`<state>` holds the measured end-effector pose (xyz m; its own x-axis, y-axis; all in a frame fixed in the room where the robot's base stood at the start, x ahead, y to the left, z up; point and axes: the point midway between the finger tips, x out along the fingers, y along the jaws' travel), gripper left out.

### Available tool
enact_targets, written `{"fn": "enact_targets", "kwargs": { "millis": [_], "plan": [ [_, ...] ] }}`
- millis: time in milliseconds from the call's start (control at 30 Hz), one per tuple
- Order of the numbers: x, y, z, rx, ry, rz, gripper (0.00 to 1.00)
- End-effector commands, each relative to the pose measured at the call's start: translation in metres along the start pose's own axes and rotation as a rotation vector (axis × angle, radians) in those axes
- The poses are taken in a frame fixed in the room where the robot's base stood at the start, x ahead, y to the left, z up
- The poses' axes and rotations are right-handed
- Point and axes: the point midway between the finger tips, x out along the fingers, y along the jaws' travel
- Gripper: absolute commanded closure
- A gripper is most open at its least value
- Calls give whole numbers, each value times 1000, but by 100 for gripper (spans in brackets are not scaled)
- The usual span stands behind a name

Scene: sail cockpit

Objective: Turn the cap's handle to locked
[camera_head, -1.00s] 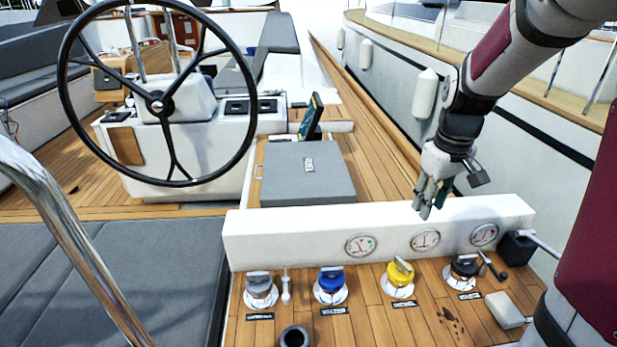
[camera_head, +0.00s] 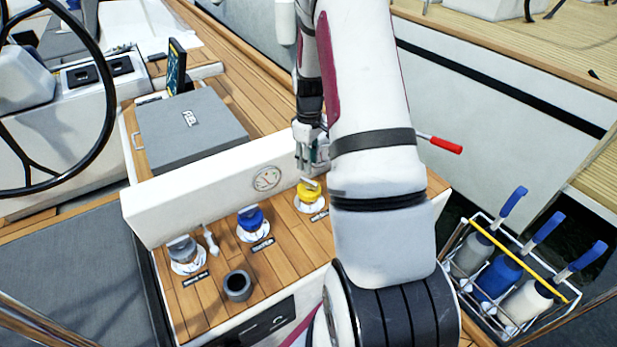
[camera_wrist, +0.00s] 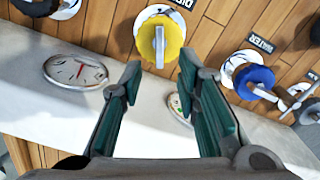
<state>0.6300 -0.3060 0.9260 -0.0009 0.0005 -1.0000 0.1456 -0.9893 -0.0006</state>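A yellow cap (camera_head: 308,192) with a raised grey handle sits on a round metal base on the wooden deck. In the wrist view the yellow cap (camera_wrist: 160,38) lies beyond and between my fingertips. My gripper (camera_head: 308,165) is just above and behind it, over the white ledge. In the wrist view my gripper (camera_wrist: 160,75) is open and empty, its green-padded fingers apart. A blue cap (camera_head: 250,218) and a grey cap (camera_head: 183,250) stand in the same row to the left. My arm hides the right end of the row in the head view.
A white ledge (camera_head: 190,205) with round gauges (camera_head: 267,178) runs behind the caps. A dark cup-like fitting (camera_head: 237,285) stands in front. A grey box (camera_head: 190,125) lies behind the ledge. A rack of bottles (camera_head: 505,280) with blue handles stands at right.

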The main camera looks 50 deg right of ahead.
Motion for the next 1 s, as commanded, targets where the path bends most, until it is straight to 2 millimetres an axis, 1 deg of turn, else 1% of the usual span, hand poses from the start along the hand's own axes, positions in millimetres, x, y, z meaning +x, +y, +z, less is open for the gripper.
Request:
{"fn": "enact_targets", "kwargs": {
  "millis": [33,200,300,400,600,833,867,900,967,1000],
  "plan": [
    [11,-1,1,0,-3,-3,70],
    [42,-1,1,1,-2,-2,70],
    [56,0,0,0,-1,-1,70],
    [66,0,0,-1,-1,0,70],
    [74,0,0,-1,1,1,70],
    [74,0,0,0,1,1,70],
    [74,0,0,0,1,1,77],
    [74,0,0,0,1,1,86],
    [74,0,0,0,1,1,100],
    [74,0,0,0,1,1,100]
  ]
}}
